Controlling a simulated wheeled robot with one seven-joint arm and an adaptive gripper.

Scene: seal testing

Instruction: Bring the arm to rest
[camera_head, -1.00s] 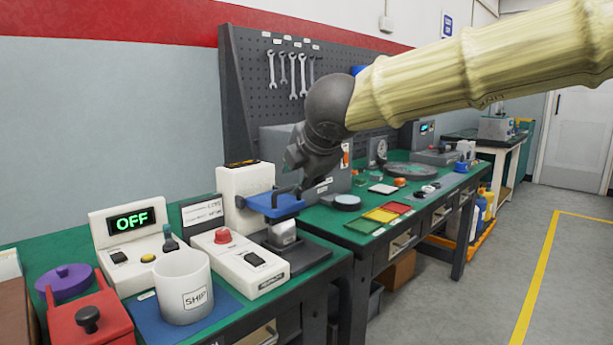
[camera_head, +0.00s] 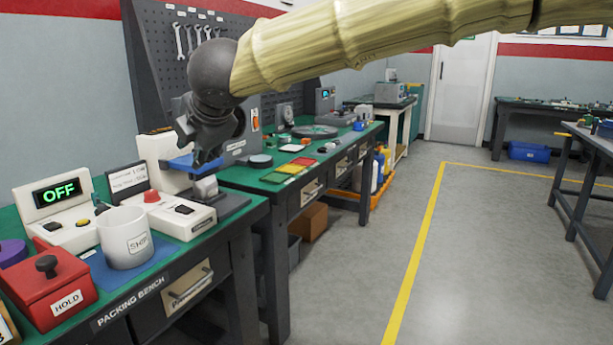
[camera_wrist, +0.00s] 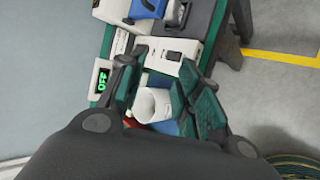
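My arm (camera_head: 400,38) is stretched across the top of the head view, in a ribbed yellowish sleeve. My dark gripper (camera_head: 205,135) hangs at its end, in front of the pegboard and over the packing bench. In the wrist view my gripper (camera_wrist: 163,88) has its two fingers spread apart with nothing between them. Beyond them lie the white SHIP cup (camera_wrist: 153,103) and the bench. In the head view the gripper overlaps the blue plate (camera_head: 180,163) of a white device; I cannot tell how far apart they are.
A second green bench (camera_head: 232,178) continues behind. Grey floor (camera_head: 480,240) at right is open.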

